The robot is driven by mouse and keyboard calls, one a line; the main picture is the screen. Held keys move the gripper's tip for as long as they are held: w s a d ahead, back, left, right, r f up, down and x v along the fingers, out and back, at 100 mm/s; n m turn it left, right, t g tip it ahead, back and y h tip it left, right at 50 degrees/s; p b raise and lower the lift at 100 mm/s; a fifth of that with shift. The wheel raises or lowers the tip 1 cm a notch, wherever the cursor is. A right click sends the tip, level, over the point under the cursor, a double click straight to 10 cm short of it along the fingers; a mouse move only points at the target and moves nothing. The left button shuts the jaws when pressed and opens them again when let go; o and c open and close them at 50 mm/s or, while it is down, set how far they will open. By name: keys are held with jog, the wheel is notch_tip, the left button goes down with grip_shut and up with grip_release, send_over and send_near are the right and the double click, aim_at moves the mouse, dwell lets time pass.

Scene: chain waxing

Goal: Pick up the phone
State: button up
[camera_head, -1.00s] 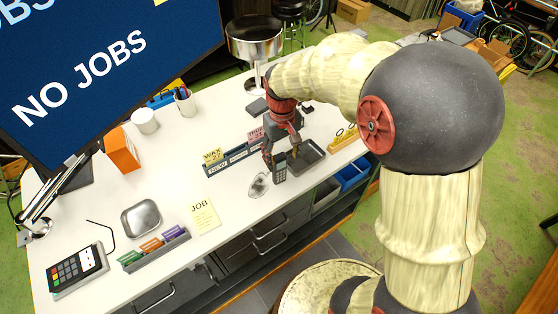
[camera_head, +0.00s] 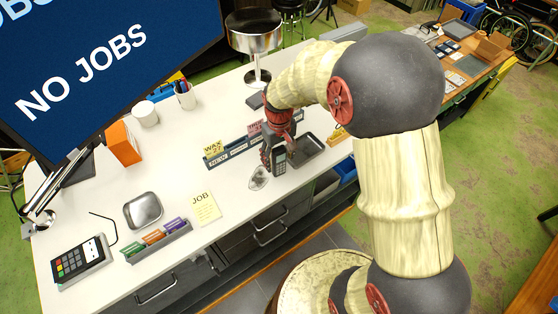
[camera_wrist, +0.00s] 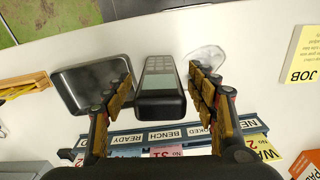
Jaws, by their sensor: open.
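The phone (camera_head: 279,160), a dark handset with a grey keypad, stands upright on the white table in the head view. In the wrist view the phone (camera_wrist: 160,88) lies between the two fingers of my gripper (camera_wrist: 165,98). My gripper (camera_head: 276,150) is open and low over the phone, with a finger on each side. A gap shows between each finger and the phone in the wrist view. Part of the phone is hidden behind a finger in the head view.
A metal tray (camera_wrist: 75,84) is close on one side of the phone, and a clear crumpled item (camera_wrist: 207,58) is on the other. A labelled card rack (camera_head: 232,153) stands just behind. A yellow job note (camera_head: 204,208) lies on open table to the left.

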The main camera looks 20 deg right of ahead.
jog(key=shift+c, duration=0.3)
jog(key=c, duration=1.3)
